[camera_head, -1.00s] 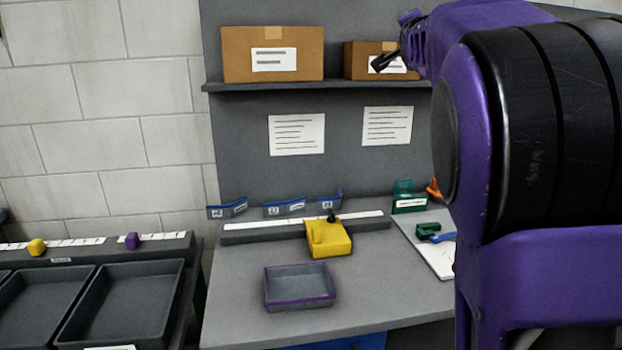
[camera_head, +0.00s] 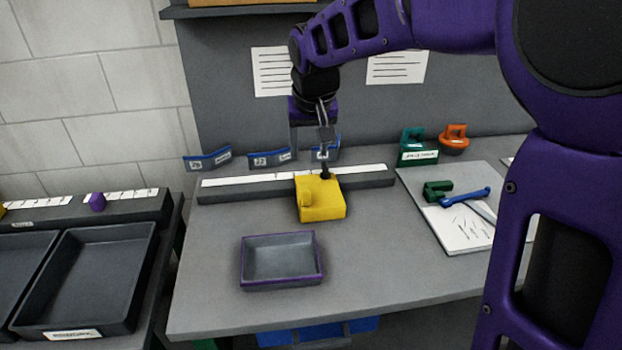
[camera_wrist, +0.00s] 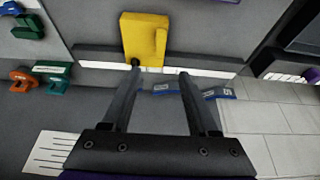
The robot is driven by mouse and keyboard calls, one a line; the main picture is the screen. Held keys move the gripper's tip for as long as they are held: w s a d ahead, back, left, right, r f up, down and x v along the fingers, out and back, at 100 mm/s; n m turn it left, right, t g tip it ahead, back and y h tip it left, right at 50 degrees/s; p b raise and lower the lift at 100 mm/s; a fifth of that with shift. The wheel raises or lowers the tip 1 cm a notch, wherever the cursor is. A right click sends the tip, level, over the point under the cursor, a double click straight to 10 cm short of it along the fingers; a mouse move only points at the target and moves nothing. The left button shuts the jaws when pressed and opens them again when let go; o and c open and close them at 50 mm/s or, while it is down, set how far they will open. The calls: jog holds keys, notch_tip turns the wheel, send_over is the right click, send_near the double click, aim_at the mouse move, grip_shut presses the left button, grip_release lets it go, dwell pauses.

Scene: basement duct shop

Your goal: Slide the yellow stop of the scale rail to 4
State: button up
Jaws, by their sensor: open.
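The yellow stop (camera_head: 320,198) sits on the scale rail (camera_head: 220,191), right of the rail's middle, with a small black knob at its back edge. The rail carries a white scale strip, whose marks are too small to read. It also shows in the wrist view (camera_wrist: 218,69), with the yellow stop (camera_wrist: 143,38) on it. My gripper (camera_head: 322,148) points down behind the stop, near the black knob. In the wrist view, its two fingers (camera_wrist: 159,68) are apart with nothing between them. The left fingertip appears close to the knob; whether it touches is unclear.
Blue tags (camera_head: 270,157) stand behind the rail. A purple-rimmed tray (camera_head: 243,267) sits in front. At right are a green block (camera_head: 418,155), an orange object (camera_head: 453,139) and a board with tools (camera_head: 470,170). Another rail with a purple slider (camera_head: 97,201) is at left.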

aim_at(305, 188)
jog(key=b+x, duration=0.2)
jog(key=x, duration=1.5)
jog(key=shift+s+a+f, duration=0.1)
jog(key=shift+s+f, duration=0.05)
jog(key=shift+f, duration=0.05)
grip_shut()
dwell(0.7)
